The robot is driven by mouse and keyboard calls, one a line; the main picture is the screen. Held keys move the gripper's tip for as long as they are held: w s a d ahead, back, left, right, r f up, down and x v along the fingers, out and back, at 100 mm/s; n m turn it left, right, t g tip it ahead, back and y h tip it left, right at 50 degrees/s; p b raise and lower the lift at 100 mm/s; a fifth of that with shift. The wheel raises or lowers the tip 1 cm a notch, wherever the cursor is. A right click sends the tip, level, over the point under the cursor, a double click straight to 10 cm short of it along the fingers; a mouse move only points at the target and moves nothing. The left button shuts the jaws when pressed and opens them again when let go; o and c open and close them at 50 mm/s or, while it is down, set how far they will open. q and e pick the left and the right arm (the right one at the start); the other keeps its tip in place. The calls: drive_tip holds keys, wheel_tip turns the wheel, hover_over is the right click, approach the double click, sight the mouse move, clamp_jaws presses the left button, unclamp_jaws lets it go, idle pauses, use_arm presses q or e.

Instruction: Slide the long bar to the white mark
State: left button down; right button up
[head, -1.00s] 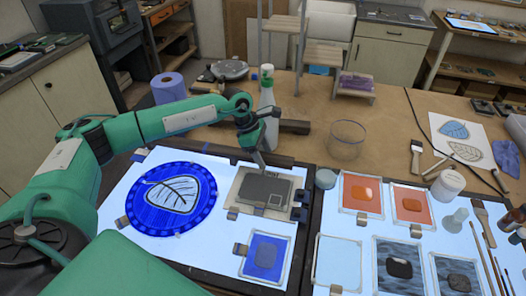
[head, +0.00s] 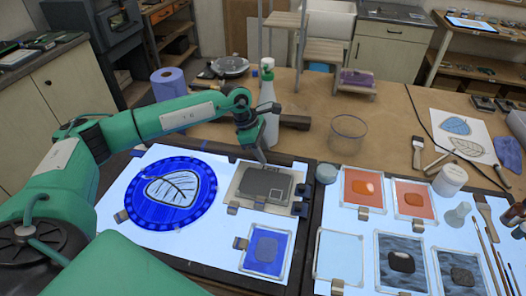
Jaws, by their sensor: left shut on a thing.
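A long dark bar (head: 284,158) lies along the back edge of the light table, behind a grey plate on a cream base (head: 263,186). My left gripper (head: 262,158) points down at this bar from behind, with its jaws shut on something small. The fingertips are small and dark, so I cannot tell exactly which part they hold. A small pale square outline (head: 273,192) shows on the grey plate; I cannot tell whether it is the white mark, and no other white mark stands out. My right gripper is not in view.
A spray bottle (head: 268,102) stands just behind my left gripper, with another dark piece (head: 295,121) beside it. A blue glass disc (head: 168,194) lies left of the plate. A glass jar (head: 347,136) stands right on the bench.

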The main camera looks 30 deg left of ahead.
use_arm(q)
drive_tip(key=c, duration=0.9)
unclamp_jaws()
drive_tip(key=shift+w, duration=0.15)
drive_tip(key=shift+a+r, duration=0.1)
drive_tip(key=shift+r, duration=0.05)
drive_tip(key=shift+a+r+b, duration=0.15)
drive_tip(key=shift+r+b, duration=0.15)
drive_tip(key=b+v, duration=0.3)
drive_tip(key=v, duration=1)
drive_tip(key=shift+b, duration=0.35)
drive_tip(key=shift+r, duration=0.1)
